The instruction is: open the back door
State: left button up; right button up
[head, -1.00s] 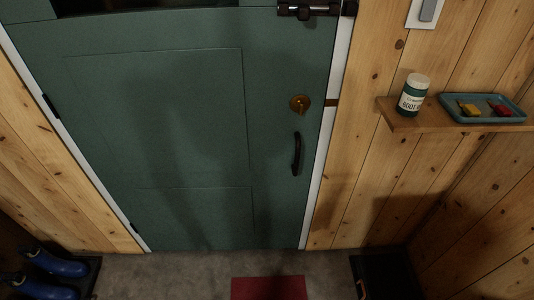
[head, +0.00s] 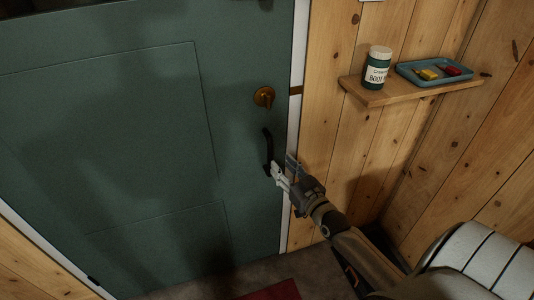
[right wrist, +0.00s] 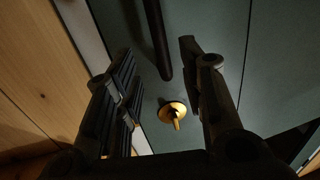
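The green back door (head: 120,130) stands shut in its white frame. A dark, curved pull handle (head: 267,146) is on its right side, below a brass lock (head: 264,97) with a small turn piece. My right gripper (head: 284,168) is at the handle's lower end, its fingers apart. In the right wrist view the gripper (right wrist: 160,85) is open, with the handle (right wrist: 157,38) in the gap between the fingers farther out and the brass lock (right wrist: 172,113) also showing. I cannot tell whether a finger touches the handle. My left gripper is not in view.
A wooden shelf (head: 372,97) on the right wall holds a labelled jar (head: 377,68) and a blue tray (head: 405,72) with yellow and red items. A red mat (head: 272,292) lies on the floor before the door.

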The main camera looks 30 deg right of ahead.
jog(key=w, duration=0.8)
jog(key=shift+d, duration=0.1)
grip_shut()
